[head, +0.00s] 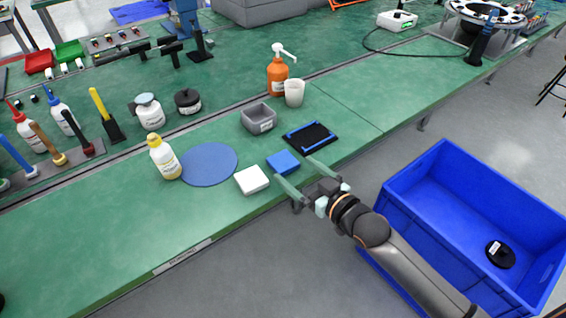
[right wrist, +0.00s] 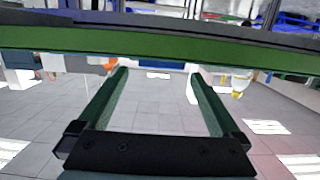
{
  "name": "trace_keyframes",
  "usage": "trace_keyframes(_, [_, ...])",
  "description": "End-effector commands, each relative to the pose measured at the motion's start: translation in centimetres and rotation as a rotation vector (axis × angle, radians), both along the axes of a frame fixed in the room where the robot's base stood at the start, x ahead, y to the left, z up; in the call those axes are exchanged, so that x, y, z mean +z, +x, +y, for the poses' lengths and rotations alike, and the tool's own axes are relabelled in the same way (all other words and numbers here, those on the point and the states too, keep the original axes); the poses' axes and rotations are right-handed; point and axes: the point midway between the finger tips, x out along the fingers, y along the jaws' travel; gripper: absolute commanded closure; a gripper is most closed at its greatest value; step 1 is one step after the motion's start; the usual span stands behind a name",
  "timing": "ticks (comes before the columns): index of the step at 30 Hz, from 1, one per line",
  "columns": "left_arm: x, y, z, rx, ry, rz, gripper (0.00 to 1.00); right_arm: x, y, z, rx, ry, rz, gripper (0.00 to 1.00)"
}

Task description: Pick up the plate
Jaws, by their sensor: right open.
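A flat round blue disc (head: 208,164) lies on the green bench, with a yellow-capped bottle at its left edge. A black rectangular plate with blue strips (head: 310,137) lies farther right on the bench; I cannot tell which of the two the task means. My right gripper (head: 295,173) is open and empty at the bench's front edge, near a small blue block (head: 283,163) and apart from both flat pieces. In the right wrist view its two green fingers (right wrist: 160,82) are spread with nothing between them. My left gripper is not in view.
A white block (head: 251,180), a grey bin (head: 258,118), a white cup (head: 294,93) and an orange pump bottle (head: 278,75) stand nearby. A blue crate (head: 440,158) holding a black round piece (head: 500,254) is at right. The bench's front left is clear.

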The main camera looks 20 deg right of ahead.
Motion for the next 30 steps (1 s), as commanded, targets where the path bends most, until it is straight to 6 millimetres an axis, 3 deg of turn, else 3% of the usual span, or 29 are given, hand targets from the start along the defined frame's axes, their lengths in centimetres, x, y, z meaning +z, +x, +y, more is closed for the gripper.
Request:
trace_keyframes(9, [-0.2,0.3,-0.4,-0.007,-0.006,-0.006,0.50,-1.2,3.8,1.5,0.000,0.001,-0.002,0.00])
trace_keyframes(19, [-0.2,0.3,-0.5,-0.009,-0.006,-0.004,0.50,-1.2,4.2,1.6,0.000,0.000,0.000,0.01])
trace_keyframes(30, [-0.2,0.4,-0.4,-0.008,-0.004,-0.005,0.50,-1.2,4.2,1.6,0.000,-0.001,0.000,0.43])
